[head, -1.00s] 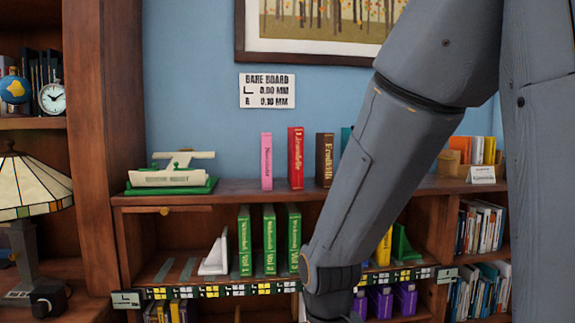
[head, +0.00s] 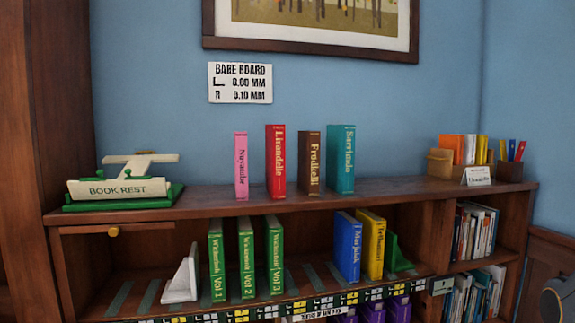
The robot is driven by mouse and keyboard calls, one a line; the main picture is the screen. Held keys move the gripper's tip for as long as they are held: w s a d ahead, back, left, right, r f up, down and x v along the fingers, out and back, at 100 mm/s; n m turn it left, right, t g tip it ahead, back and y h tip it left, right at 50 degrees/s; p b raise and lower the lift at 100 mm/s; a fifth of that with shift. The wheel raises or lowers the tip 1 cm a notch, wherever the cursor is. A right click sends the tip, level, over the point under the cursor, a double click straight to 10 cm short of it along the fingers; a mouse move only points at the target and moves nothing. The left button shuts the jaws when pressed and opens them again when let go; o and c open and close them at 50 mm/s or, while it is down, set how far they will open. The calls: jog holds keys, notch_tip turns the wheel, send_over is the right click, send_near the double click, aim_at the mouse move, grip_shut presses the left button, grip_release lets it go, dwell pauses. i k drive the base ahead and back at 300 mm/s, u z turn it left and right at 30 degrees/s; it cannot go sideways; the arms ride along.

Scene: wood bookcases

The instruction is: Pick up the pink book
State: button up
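The pink book (head: 241,166) stands upright on the top board of the bookcase, its spine facing me. It is thin and stands apart from the red book (head: 276,162) to its right. A brown book (head: 309,163) and a teal book (head: 341,159) stand further right on the same board. My gripper is not in view, and nothing of mine covers the pink book.
A green and cream book rest (head: 120,189) stands left of the pink book, with bare board between. Below, green volumes (head: 246,258), a blue book (head: 347,246) and a yellow book (head: 371,244) stand on the shelf. A blue wall with a sign (head: 240,83) rises behind.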

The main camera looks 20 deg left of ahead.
aim_at(240, 138)
jog(key=z, duration=0.05)
jog(key=k, duration=0.75)
jog(key=u, duration=1.15)
jog(key=i, duration=0.5)
jog(key=u, duration=0.1)
